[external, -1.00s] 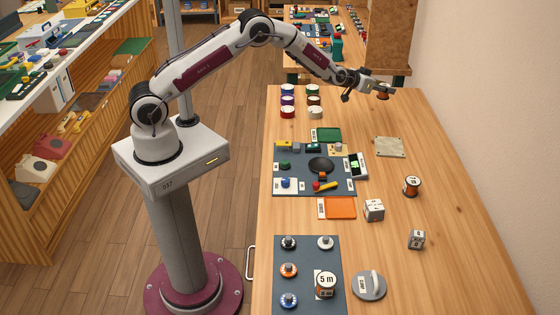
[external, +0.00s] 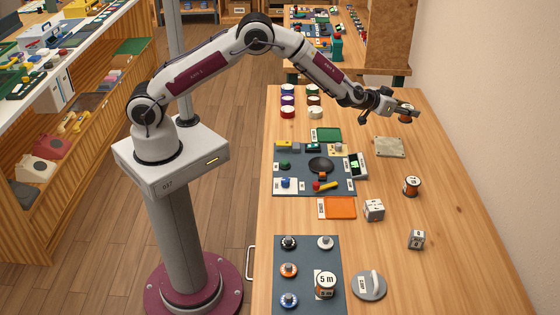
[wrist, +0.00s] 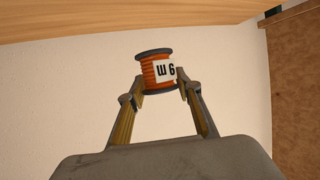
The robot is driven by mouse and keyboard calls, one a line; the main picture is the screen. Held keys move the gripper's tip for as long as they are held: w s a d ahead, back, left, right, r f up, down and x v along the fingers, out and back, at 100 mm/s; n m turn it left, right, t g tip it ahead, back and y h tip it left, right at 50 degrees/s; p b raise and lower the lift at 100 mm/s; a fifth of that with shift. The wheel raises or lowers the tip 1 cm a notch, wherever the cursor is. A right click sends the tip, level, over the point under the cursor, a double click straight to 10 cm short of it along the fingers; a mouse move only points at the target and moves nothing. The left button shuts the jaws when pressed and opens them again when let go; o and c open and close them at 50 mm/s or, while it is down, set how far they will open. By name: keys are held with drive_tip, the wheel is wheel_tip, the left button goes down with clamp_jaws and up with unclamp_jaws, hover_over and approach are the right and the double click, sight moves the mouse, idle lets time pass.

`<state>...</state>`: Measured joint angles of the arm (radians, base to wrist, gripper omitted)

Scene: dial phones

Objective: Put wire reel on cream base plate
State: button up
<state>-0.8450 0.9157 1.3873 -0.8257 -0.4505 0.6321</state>
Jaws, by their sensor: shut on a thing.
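My gripper (external: 402,109) is shut on an orange wire reel with dark flanges (external: 405,117), held up above the far part of the workbench. In the wrist view the reel (wrist: 153,70) sits between the two fingertips, with a white label reading "Ш 6" on it. The cream base plate (external: 390,147) lies flat on the bench, nearer the camera than the reel and a little to its left. The reel is clear of the plate.
Another orange reel (external: 412,186) stands on the bench near the plate. The bench right of the plate is clear.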

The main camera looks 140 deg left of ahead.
drive_tip(key=shift+w+d, duration=0.25)
drive_tip(key=shift+d, duration=0.35)
drive_tip(key=shift+w+d, duration=0.25)
drive_tip(key=shift+d, duration=0.3)
drive_tip(key=s, duration=0.1)
drive_tip(key=s+n+g, duration=0.2)
drive_tip(key=shift+s+d+f+y, duration=0.2)
drive_tip(key=shift+s+f+y, duration=0.15)
drive_tip(key=shift+f+y, duration=0.05)
drive_tip(key=shift+f, duration=0.1)
hover_over(390, 145)
drive_tip(key=shift+d+f, duration=0.15)
drive_tip(key=shift+f, duration=2.9)
drive_tip(key=shift+f, duration=1.85)
drive_tip(key=shift+f, duration=0.15)
